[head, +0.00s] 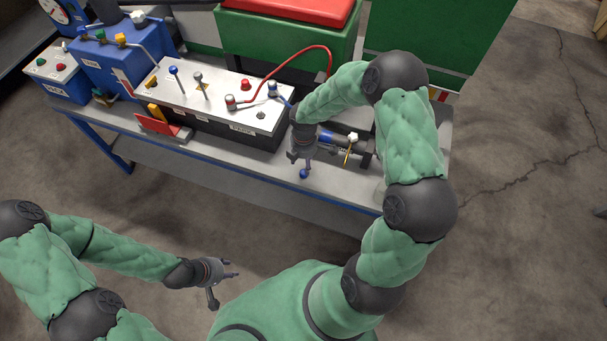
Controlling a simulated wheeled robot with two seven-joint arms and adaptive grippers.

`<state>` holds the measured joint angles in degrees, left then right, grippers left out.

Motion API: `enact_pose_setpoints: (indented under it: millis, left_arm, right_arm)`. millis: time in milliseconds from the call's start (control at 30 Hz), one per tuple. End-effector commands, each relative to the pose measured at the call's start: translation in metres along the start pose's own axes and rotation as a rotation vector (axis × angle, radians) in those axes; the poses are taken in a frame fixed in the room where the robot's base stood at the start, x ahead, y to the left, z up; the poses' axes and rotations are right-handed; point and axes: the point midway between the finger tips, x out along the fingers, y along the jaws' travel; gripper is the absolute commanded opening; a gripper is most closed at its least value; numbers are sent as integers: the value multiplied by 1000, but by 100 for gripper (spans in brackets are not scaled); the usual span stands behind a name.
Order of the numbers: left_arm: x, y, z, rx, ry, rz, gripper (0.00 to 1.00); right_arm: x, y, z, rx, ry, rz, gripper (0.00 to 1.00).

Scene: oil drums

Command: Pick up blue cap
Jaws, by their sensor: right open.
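A small round blue piece (303,174), which looks like the blue cap, shows at the front part of the grey bench top (345,183). My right gripper (301,160) points down just above it, fingers spread around its near side. The gripper is open; I cannot tell whether the fingers touch the piece. My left gripper (222,284) is open and empty, low in front of the bench and away from it.
A white-topped control box (215,95) with levers, a red cable (300,50) and a blue fitting (272,89) stands behind. A dark cylinder with a white valve knob (353,138) lies right of my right gripper. A red bracket (160,125) sits left. Floor in front is clear.

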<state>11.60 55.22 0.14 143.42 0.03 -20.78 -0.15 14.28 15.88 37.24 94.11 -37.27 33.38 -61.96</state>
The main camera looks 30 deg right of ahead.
Motion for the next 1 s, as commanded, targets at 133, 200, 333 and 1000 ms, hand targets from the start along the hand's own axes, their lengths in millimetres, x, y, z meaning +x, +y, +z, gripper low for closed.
enact_pose_setpoints:
  millis: [133, 200, 333, 1000]
  left_arm:
    - [4, -1, 0, 0, 0, 0, 40]
    - [5, -2, 0, 0, 0, 0, 40]
    - [12, -4, 0, 0, 0, 0, 40]
    - [21, -8, -1, 0, 0, 0, 40]
  right_arm:
    - [11, 0, 0, 1, 0, 0, 59]
    - [15, -1, 0, 1, 0, 0, 59]
    - [31, -3, 0, 2, 1, -1, 59]
    - [60, -3, -1, 2, 1, 1, 18]
